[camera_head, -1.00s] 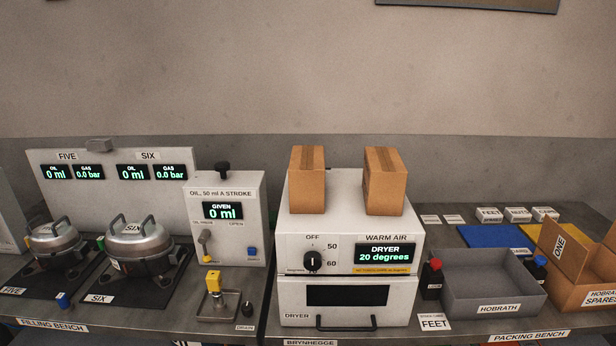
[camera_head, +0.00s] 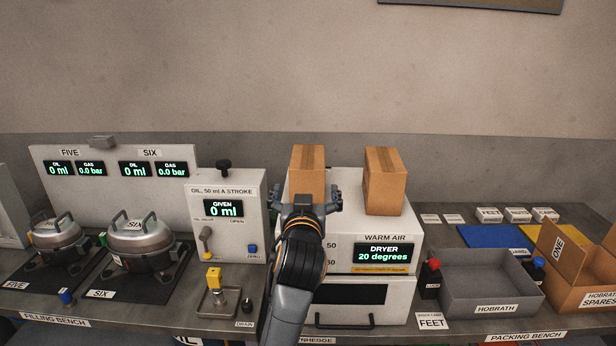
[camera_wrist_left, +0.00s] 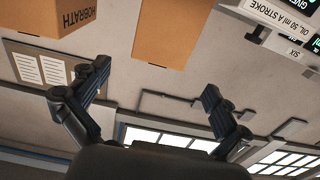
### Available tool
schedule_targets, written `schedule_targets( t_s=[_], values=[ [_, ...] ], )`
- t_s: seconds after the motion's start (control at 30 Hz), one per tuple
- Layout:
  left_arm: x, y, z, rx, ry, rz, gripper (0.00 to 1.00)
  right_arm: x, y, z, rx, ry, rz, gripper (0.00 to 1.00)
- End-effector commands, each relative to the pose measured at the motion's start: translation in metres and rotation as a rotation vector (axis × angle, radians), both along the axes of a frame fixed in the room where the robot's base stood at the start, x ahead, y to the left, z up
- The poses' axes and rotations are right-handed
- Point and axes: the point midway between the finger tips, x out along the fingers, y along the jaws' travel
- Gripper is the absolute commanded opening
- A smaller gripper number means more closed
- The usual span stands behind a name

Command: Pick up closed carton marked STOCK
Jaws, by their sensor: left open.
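Two closed brown cartons stand on top of the white dryer. The left carton (camera_head: 308,165) is behind my left gripper (camera_head: 308,197), which hides its lower part. The right carton (camera_head: 384,181) stands apart from it. In the left wrist view, which is upside down, the left carton (camera_wrist_left: 172,28) lies ahead of the open fingers (camera_wrist_left: 156,80) with a gap, and nothing is between them. The right carton (camera_wrist_left: 45,15) there has a label reading HOBRATH. No STOCK marking is readable on either carton. My right gripper is not in view.
The dryer (camera_head: 345,293) stands between the oil unit (camera_head: 231,185) at left and a grey HOBRATH tray (camera_head: 490,287) at right. An open carton (camera_head: 570,265) is at far right. The dryer top between the cartons is free.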

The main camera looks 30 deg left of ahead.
Motion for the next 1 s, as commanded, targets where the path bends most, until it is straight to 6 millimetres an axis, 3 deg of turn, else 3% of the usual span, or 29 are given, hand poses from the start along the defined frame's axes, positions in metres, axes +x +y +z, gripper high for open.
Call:
schedule_targets(
  t_s=[0.3,0.53,0.77,1.0],
  values=[
    [0.052,0.032,0.002,0.002,0.003,0.000,1.00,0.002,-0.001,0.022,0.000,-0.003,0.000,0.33],
    [0.066,0.040,0.001,0.000,0.004,-0.001,1.00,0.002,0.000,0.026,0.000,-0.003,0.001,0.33],
    [0.089,0.056,0.007,0.001,0.006,-0.001,1.00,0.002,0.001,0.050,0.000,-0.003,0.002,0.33],
    [0.107,0.067,0.003,0.000,0.005,-0.001,1.00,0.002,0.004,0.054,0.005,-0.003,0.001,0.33]
  ],
)
